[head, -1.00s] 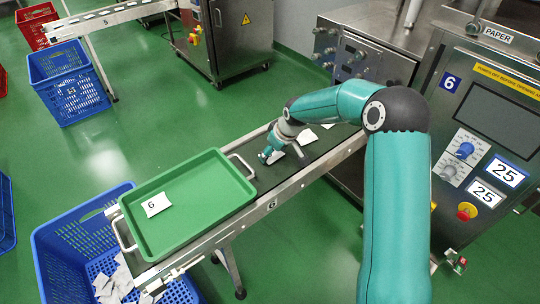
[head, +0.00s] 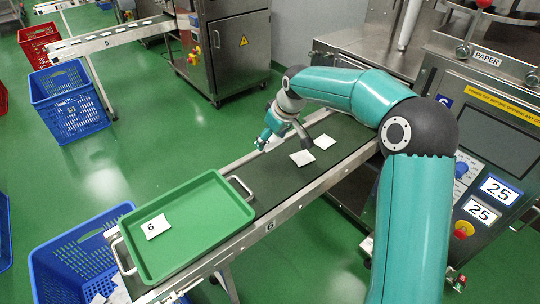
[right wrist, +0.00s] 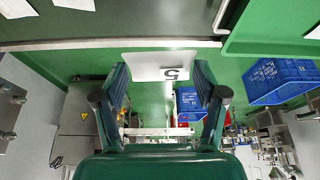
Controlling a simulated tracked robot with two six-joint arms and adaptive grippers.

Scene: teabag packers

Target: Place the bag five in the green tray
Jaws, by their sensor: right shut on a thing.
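The white bag five (right wrist: 160,66), marked 5, is between the fingertips of my right gripper (right wrist: 160,80) in the right wrist view. The gripper (head: 265,141) is shut on it. In the head view the gripper is above the far-left edge of the conveyor, beyond the tray, and I cannot make out the held bag. The green tray (head: 222,244) sits at the near end of the conveyor. A white bag marked 6 (head: 155,226) lies in its left part; the rest of its floor is bare. My left gripper is not in view.
Two more white bags (head: 302,158) (head: 324,141) lie on the dark belt (head: 290,187). The tray's metal handle (head: 241,186) rises at its belt end. A blue crate (head: 75,254) stands below at left. A control cabinet (head: 490,150) stands at right.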

